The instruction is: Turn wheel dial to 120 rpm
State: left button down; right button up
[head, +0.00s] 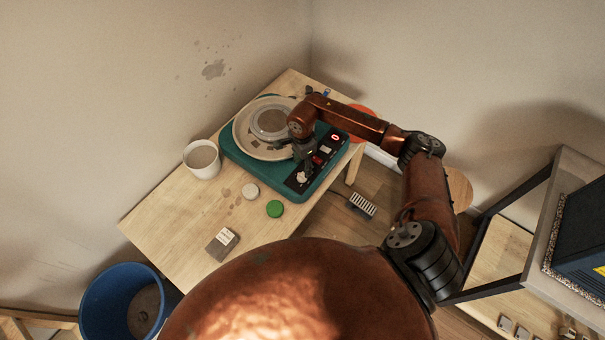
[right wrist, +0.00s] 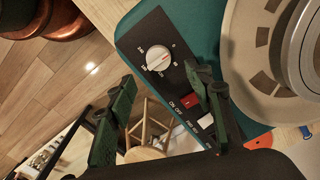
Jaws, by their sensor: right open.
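The pottery wheel (head: 318,192) is a teal box on the table, with a round grey wheel head (head: 270,122) and a black control panel. The panel's red display (head: 335,136) reads 0 in the head view. The white speed dial (head: 302,177) sits at the panel's near end. My right gripper (head: 306,158) hangs over the panel, open and empty. Its fingers (right wrist: 164,84) appear apart, with the dial beyond their tips. My left gripper is not in view.
A red switch (right wrist: 190,101) and a white switch (right wrist: 206,121) sit beside the dial. A white bucket (head: 202,160), a white lid (head: 251,191), a green lid (head: 275,208) and a grey block (head: 221,244) are on the table. A blue bin (head: 122,302) stands below.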

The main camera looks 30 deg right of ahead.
aim_at(302, 175)
notch_tip(302, 175, down, 7)
jog(key=shift+a+r+p, duration=0.1)
jog(key=shift+a+p, duration=0.05)
jog(key=shift+p, duration=0.2)
jog(key=shift+c, duration=0.4)
jog(key=c, duration=1.1)
